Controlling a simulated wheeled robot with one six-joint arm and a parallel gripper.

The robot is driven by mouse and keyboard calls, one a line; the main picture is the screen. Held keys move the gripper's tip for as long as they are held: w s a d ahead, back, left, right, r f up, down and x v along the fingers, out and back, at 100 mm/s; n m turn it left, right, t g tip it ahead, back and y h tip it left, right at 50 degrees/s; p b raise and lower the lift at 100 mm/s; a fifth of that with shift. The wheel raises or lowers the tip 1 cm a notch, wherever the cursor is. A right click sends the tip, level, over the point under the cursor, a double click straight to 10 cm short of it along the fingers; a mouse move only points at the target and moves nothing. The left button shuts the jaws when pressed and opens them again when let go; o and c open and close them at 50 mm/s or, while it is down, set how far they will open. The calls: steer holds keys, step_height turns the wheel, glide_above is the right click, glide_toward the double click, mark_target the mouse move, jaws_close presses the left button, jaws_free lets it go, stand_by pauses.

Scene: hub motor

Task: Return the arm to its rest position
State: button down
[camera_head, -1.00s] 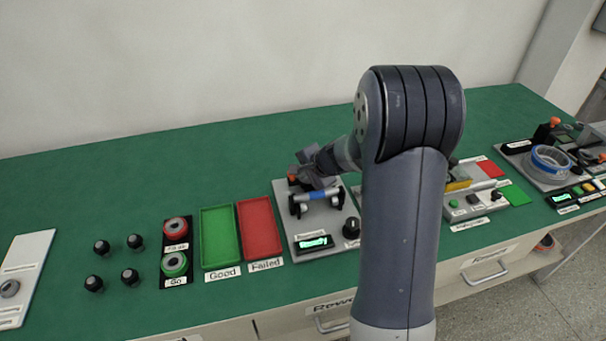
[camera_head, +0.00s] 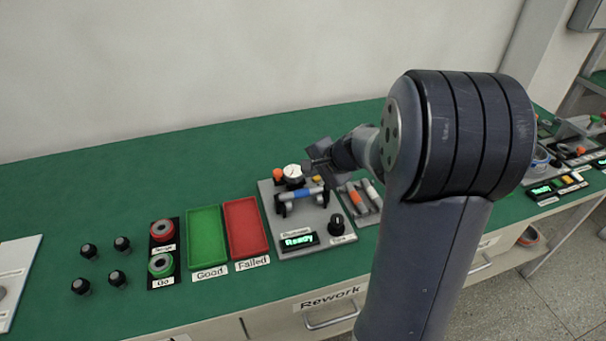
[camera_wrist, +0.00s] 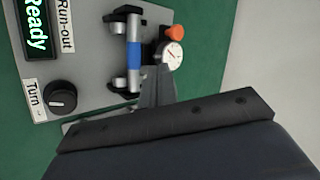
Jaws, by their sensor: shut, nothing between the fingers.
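My arm (camera_head: 425,230) rises at the right of the head view and reaches back and left over the bench. My gripper (camera_head: 312,163) is at the right of the run-out station's dial gauge (camera_head: 292,171), shut and empty. In the wrist view the gripper (camera_wrist: 158,80) points toward the station, with the gauge (camera_wrist: 172,55) and its orange knob just past the fingertips. A shaft with a blue band (camera_head: 301,194) lies on the station's two supports, apart from the gripper as far as I can tell. The station display (camera_head: 299,240) reads "Ready".
A green Good tray (camera_head: 207,270) and a red Failed tray (camera_head: 262,258) stand left of the station, both empty. A holder with tools (camera_head: 362,196) sits right of the station. The back of the green bench is clear.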

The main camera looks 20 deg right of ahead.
steer(key=shift+v, duration=0.95)
